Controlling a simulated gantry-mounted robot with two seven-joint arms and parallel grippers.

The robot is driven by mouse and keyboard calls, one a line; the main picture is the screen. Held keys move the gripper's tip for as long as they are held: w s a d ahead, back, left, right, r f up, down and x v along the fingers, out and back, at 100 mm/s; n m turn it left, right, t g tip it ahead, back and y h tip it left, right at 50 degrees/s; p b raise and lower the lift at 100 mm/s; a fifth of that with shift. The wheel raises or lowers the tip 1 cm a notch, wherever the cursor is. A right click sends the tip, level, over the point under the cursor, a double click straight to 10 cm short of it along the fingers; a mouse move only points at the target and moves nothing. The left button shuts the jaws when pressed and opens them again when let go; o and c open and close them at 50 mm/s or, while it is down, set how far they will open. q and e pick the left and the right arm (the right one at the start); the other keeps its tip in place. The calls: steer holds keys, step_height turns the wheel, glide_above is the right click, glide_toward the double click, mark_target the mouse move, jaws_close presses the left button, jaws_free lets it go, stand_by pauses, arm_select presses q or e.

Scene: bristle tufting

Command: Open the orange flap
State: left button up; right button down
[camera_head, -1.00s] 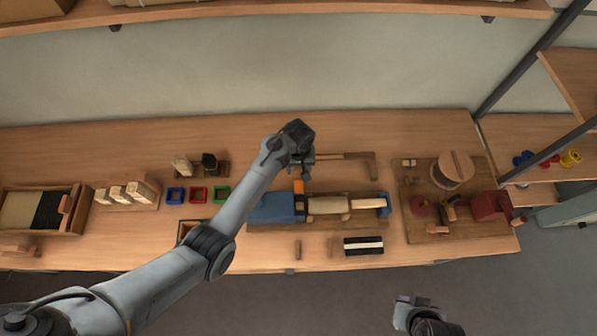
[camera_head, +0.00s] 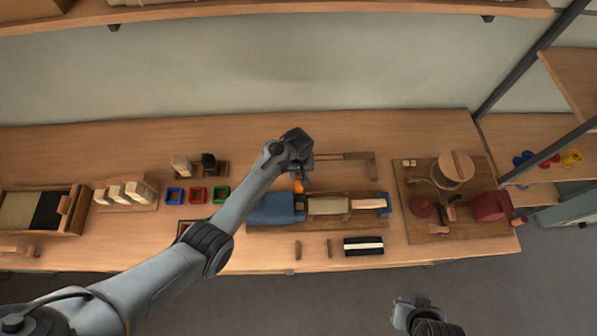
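The orange flap (camera_head: 298,186) shows as a small orange patch at the top right corner of the blue block (camera_head: 271,209), on the wooden fixture in the middle of the bench. My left arm reaches over from the lower left. My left gripper (camera_head: 302,177) points down at the flap, close to it or touching it; I cannot tell which. Its fingers are small, dark and partly hidden by the wrist, so their opening is unclear. My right gripper (camera_head: 404,303) is low at the right, in front of the bench and away from the flap; its finger opening is unclear.
A cream block (camera_head: 330,206) lies right of the blue block. A wooden bar (camera_head: 345,157) lies behind. The board with a round wooden disc (camera_head: 456,166) and red parts is at the right. Small coloured trays (camera_head: 198,195) sit at the left. The back of the bench is mostly clear.

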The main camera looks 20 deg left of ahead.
mark_target(299, 191)
arm_select(q)
jaws_close()
steer(key=s+r+p, duration=0.1)
steer(key=p, duration=0.1)
steer(key=shift+t+p, duration=0.35)
steer(key=shift+t, duration=0.05)
steer(key=shift+s+d+y+p, duration=0.1)
steer(key=shift+d+y+p, duration=0.05)
steer(key=shift+y+p, duration=0.2)
steer(key=shift+s+d+f+t, duration=0.15)
steer(key=shift+s+d+t, duration=0.1)
steer(key=shift+t, duration=0.35)
steer(key=o, duration=0.9)
jaws_free()
steer(key=r, duration=0.3)
steer(key=s+r, duration=0.1)
steer(key=r, duration=0.3)
steer(key=s+r, duration=0.1)
steer(key=r, duration=0.2)
steer(key=shift+d+r, duration=0.25)
steer(key=shift+d, duration=0.15)
